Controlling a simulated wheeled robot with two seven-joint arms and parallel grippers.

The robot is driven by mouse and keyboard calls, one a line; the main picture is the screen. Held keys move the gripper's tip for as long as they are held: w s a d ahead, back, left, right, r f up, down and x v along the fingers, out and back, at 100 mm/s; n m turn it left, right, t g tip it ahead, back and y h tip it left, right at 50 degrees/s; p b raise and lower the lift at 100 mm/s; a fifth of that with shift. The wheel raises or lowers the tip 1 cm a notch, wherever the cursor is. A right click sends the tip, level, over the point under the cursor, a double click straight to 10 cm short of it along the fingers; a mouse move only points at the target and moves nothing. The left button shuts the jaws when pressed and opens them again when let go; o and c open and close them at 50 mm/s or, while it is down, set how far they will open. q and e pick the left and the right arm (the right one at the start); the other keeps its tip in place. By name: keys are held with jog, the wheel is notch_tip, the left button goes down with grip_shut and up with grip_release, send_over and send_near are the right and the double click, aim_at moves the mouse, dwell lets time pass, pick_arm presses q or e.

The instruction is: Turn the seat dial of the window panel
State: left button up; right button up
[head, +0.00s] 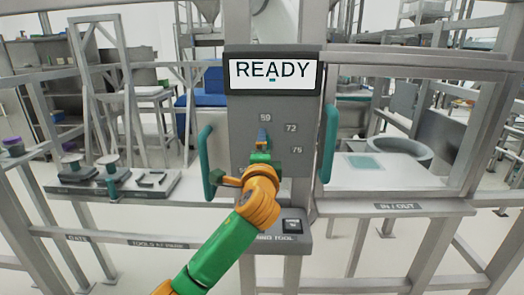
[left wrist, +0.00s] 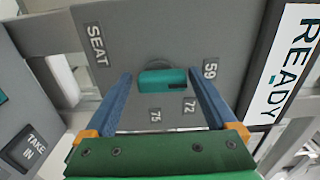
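The grey window panel (head: 240,115) stands upright in the head view under a screen reading READY (head: 272,70). My left gripper (head: 262,135) is in front of it and hides the seat dial there. In the left wrist view the dial is a teal bar (left wrist: 155,79) with a dark mark at its right end, toward the labels 59 (left wrist: 210,70) and 72 (left wrist: 190,105). The label 75 (left wrist: 155,114) and a SEAT label (left wrist: 97,45) are near it. My left gripper (left wrist: 160,76) is open, its blue fingers on either side of the dial. Contact cannot be told. My right gripper is not in view.
Teal handles flank the panel at left (head: 207,165) and right (head: 328,145). A TAKE IN button (head: 292,225) sits below. A tool tray (head: 110,186) lies on the left shelf, and an IN / OUT shelf (head: 410,185) is at right.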

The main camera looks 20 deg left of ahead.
pick_arm(q)
jog(key=b+v, duration=0.2)
jog(key=v, duration=0.5)
jog(key=shift+r, duration=0.1)
dwell(0.4)
